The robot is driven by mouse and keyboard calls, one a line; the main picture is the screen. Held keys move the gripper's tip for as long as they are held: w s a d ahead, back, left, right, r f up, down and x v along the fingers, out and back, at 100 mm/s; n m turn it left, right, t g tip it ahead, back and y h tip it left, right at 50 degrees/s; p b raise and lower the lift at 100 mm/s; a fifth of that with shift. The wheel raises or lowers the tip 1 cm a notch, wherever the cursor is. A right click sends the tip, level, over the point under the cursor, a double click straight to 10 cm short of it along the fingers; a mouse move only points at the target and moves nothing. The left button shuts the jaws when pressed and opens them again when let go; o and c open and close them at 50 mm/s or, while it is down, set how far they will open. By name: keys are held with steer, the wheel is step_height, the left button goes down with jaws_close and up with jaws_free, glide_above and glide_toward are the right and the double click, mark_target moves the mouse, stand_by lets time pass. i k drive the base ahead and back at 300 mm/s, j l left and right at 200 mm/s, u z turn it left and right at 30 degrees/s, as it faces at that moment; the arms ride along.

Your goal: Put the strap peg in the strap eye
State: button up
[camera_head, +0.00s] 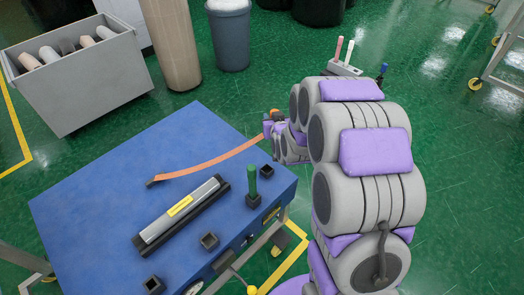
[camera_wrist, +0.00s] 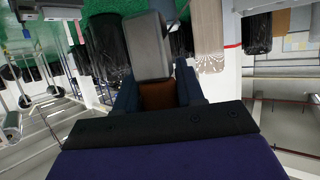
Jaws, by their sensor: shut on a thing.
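An orange strap (camera_head: 215,158) runs from a dark anchor (camera_head: 152,183) on the blue table up to my gripper (camera_head: 272,122), beyond the table's far right edge. In the wrist view my gripper (camera_wrist: 156,88) is shut on an orange-brown piece (camera_wrist: 158,96), which I take as the strap peg end. A grey block (camera_wrist: 146,45) shows just beyond the fingers; I cannot tell whether it belongs to the peg. Small black square sockets stand on the table: one at the front (camera_head: 209,241), one at the near corner (camera_head: 153,285), one at the right (camera_head: 266,171). I cannot tell which thing is the strap eye.
A grey roll with a yellow label (camera_head: 180,207) lies in a black cradle on the blue table (camera_head: 110,180). A green peg (camera_head: 252,180) stands upright in a black holder. A grey bin of rolls (camera_head: 90,85) and a tall tan roll (camera_head: 170,45) stand behind. The table's back left is clear.

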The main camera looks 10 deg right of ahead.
mark_target(210, 242)
steer(key=k+j, duration=0.3)
steer(key=j, duration=0.15)
steer(key=k+j, duration=0.3)
steer(key=j, duration=0.15)
steer(key=k+j, duration=0.35)
steer(key=j, duration=0.1)
